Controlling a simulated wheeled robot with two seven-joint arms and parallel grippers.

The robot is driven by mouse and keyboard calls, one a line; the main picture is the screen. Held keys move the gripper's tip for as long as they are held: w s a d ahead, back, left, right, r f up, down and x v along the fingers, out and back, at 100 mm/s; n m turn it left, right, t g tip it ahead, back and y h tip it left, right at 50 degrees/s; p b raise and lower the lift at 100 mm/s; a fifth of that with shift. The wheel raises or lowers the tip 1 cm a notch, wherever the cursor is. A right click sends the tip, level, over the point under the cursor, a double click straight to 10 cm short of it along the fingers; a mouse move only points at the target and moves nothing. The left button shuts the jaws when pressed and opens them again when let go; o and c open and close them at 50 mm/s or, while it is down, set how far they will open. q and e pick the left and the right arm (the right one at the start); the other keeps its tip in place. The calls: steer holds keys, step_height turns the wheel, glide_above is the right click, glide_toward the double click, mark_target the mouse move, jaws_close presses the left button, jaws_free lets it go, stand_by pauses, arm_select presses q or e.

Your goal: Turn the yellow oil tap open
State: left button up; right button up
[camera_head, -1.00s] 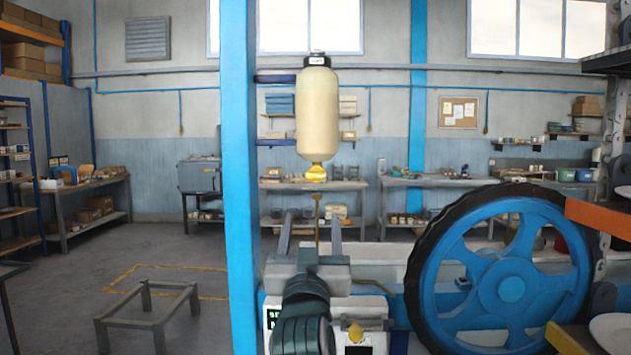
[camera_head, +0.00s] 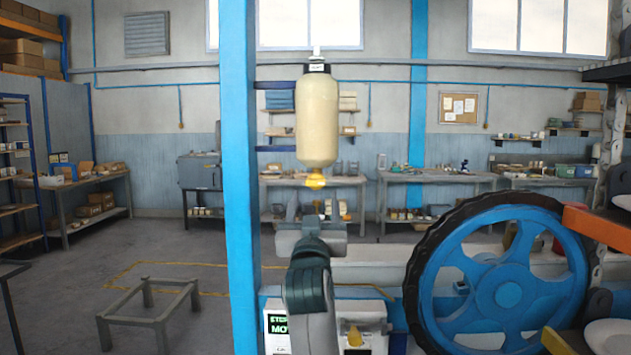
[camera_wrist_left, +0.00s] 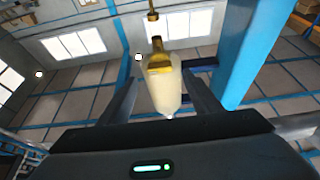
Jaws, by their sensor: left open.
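The yellow oil tap (camera_head: 315,181) sits at the bottom of a cream oil bottle (camera_head: 316,120), which hangs upright beside the blue post. My left gripper (camera_head: 312,206) points away from me just below the tap, and its arm hides part of what lies behind. In the left wrist view my left gripper (camera_wrist_left: 163,75) is open, with one finger on each side of the bottle and tap. The tap (camera_wrist_left: 158,62) shows between the fingers, with a visible gap on both sides; I cannot tell how far beyond the fingertips it lies. My right gripper is not in view.
The blue post (camera_head: 240,180) stands close to the left of the bottle. A large blue wheel with a black rim (camera_head: 500,285) is at the right. Orange rack beams (camera_head: 597,222) stand at the far right.

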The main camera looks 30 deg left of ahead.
mark_target(315, 185)
arm_select(q)
steer(key=shift+p+x, duration=0.85)
steer(key=shift+x, duration=2.25)
steer(key=shift+c, duration=0.4)
steer(key=c, duration=1)
